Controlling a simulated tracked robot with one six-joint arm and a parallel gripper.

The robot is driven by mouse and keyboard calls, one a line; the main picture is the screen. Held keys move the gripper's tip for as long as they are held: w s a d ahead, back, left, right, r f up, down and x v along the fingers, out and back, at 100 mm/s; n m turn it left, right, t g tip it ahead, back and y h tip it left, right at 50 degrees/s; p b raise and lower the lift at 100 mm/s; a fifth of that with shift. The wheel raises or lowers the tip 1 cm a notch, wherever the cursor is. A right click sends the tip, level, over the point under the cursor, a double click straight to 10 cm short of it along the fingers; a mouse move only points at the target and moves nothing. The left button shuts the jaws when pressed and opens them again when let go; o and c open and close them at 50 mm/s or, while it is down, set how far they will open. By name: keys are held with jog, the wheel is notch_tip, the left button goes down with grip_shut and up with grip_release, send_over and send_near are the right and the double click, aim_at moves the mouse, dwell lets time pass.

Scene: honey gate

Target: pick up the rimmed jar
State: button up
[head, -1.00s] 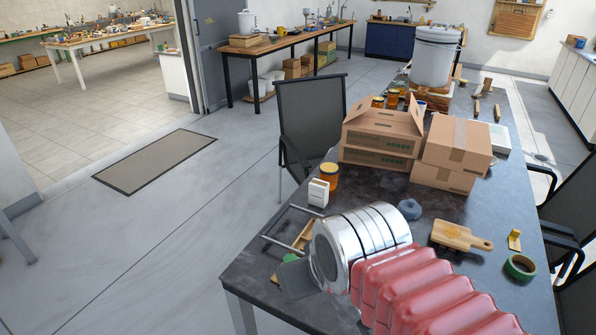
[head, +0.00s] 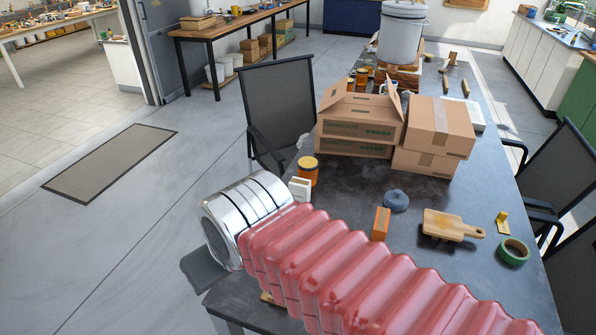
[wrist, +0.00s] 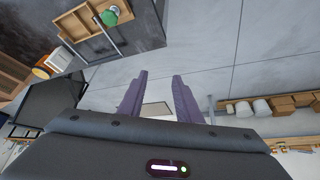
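Several amber jars show, and I cannot tell for sure which is the rimmed one. The nearest amber jar (head: 307,170) stands upright at the table's left edge, behind a small white box (head: 300,188). It seems to show at the far left of the wrist view as an orange round shape (wrist: 41,72). More amber jars (head: 362,77) stand beyond the cardboard boxes, partly hidden. My gripper (wrist: 158,82) has its two purple fingers apart, with nothing between them. It is over the floor, off the table's edge; its fingers are hidden in the head view.
Cardboard boxes (head: 435,136) stand behind the jar on the dark table (head: 345,185). An orange box (head: 381,223), grey lump (head: 395,200), wooden board (head: 452,225) and green tape roll (head: 513,251) lie to its right. A black chair (head: 279,107) stands close at the left.

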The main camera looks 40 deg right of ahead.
aim_at(309, 164)
jog(key=shift+o, duration=0.2)
